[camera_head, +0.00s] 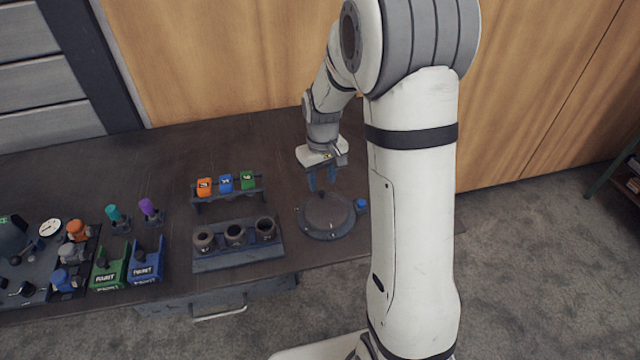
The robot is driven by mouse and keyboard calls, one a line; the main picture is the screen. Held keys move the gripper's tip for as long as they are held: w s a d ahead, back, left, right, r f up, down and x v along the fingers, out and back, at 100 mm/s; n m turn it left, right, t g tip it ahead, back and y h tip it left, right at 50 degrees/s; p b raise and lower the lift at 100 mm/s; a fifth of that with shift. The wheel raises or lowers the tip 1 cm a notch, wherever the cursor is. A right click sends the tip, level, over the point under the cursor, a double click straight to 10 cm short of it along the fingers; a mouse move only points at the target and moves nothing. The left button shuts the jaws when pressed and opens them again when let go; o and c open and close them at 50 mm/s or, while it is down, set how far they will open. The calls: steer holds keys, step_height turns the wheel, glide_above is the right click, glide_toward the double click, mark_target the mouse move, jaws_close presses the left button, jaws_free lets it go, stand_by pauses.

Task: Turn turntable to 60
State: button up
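The turntable (328,222) is a dark grey round plate on a low base, near the right end of the dark table. A small dark knob shows on its plate and a blue knob (361,204) sits at its right edge. Any angle marks are too small to read. My gripper (321,187) points down over the back part of the turntable, with blue fingers near the small dark knob. I cannot tell whether the fingers touch it or how far apart they are. My arm hides what lies right of the turntable.
Left of the turntable stand a rack (228,192) with orange, blue and green blocks and a holder (238,252) with three dark cups. Further left are green and blue bins (146,262), teal and purple-topped items, and a gauge (50,228). A wooden wall (230,60) stands behind.

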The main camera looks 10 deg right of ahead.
mark_target(321, 191)
steer(key=shift+f, duration=1.6)
steer(key=shift+c, duration=0.4)
steer(key=shift+a, duration=0.1)
jaws_close()
